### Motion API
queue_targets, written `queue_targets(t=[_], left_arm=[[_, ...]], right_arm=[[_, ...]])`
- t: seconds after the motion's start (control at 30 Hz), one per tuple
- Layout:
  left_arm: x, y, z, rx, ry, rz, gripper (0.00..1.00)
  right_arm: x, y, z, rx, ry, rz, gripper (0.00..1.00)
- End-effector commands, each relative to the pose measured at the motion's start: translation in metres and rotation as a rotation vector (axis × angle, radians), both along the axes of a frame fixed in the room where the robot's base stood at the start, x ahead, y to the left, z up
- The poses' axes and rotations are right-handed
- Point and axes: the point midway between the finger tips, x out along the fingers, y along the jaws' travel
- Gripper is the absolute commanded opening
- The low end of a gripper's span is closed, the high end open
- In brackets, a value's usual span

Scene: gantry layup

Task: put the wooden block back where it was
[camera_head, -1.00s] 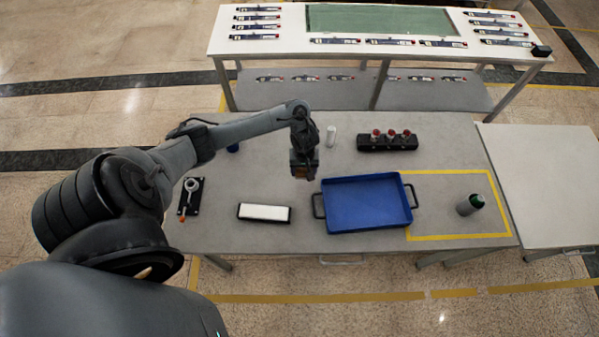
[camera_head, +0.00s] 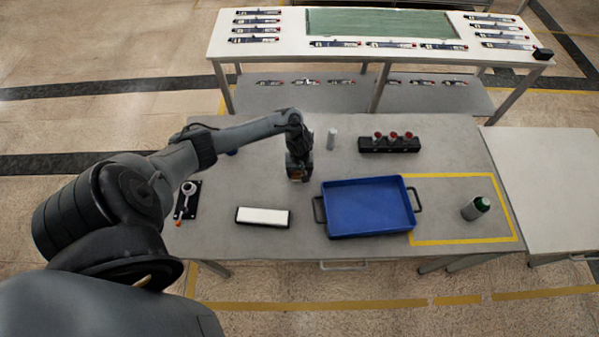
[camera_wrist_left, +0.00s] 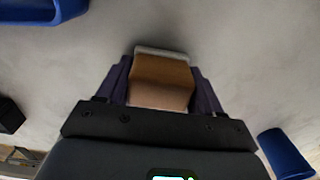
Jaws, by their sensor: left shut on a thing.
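My left gripper (camera_head: 298,176) is over the table left of the blue tray, pointing down. It is shut on the wooden block (camera_wrist_left: 160,82), which sits between the two fingers in the left wrist view. In the head view only a small brown part of the block (camera_head: 296,178) shows under the gripper. I cannot tell whether the block touches the table. My right gripper is not in view.
A blue cylinder (camera_wrist_left: 285,153) stands near the gripper.

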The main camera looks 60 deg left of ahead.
Motion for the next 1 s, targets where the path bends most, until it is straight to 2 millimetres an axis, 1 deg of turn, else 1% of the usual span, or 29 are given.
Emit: queue_targets(t=[0.2, 0.23, 0.37, 0.4, 0.67, 0.77, 0.87, 1.0], left_arm=[[0.0, 0.0, -0.002, -0.001, 0.0, 0.001, 0.33], [0.0, 0.0, -0.003, 0.0, 0.0, 0.0, 0.69], [0.0, 0.0, -0.002, 0.0, 0.0, 0.0, 0.89], [0.0, 0.0, -0.002, 0.0, 0.0, 0.0, 0.91], [0.0, 0.0, -0.002, 0.0, 0.0, 0.0, 0.91], [0.0, 0.0, 0.002, 0.0, -0.001, 0.0, 0.91], [0.001, 0.0, 0.013, 0.0, -0.002, 0.0, 0.91], [0.001, 0.001, 0.035, 0.001, -0.003, -0.001, 0.91]], right_arm=[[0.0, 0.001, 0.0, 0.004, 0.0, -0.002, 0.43], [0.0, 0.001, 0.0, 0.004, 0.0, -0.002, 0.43], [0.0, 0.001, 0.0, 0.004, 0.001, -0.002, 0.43], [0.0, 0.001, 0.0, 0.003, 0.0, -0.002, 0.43], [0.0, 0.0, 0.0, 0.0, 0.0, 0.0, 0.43], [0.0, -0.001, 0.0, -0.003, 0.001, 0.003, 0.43], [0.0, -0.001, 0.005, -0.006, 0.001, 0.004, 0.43], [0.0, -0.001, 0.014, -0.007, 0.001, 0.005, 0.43]])
